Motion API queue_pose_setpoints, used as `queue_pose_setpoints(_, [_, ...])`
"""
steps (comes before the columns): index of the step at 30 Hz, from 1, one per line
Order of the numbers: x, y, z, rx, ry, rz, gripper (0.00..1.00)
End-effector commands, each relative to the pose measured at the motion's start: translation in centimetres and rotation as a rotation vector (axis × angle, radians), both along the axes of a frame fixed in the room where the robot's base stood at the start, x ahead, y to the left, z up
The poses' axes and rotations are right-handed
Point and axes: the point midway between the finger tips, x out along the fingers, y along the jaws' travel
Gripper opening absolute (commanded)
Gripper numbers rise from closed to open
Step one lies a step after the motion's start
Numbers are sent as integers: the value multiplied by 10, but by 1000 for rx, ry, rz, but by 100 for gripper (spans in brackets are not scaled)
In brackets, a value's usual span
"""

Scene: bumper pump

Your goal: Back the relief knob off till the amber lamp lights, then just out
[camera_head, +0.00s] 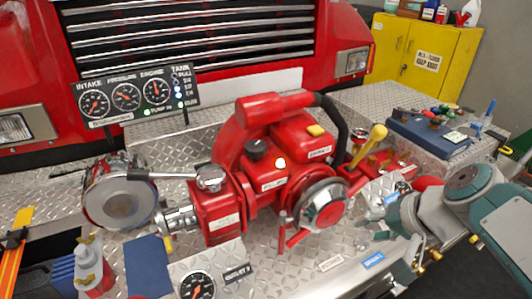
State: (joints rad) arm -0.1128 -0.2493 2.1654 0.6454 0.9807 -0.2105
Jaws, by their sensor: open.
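The black relief knob (257,148) sits on top of the red pump (290,128), left of centre. A small round lamp (280,163) just right of and below it glows bright, pale yellow-white at its middle. My gripper (386,224) is at the lower right, over the diamond-plate bumper. It is open, with nothing seen between its fingers, and stands well apart from the knob. Part of the gripper's outline is hard to make out against the plate.
A gauge panel (138,97) stands at the back left. A yellow-knobbed lever (370,140) rises between the pump and my arm. A blue case (430,136) lies at the right.

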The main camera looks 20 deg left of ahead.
Motion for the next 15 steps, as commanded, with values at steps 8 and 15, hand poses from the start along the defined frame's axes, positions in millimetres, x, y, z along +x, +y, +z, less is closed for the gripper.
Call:
queue_pose_setpoints(8, [74,82,0,312,103,44,56])
queue_pose_setpoints(15, [137,148,-13,576,166,39,56])
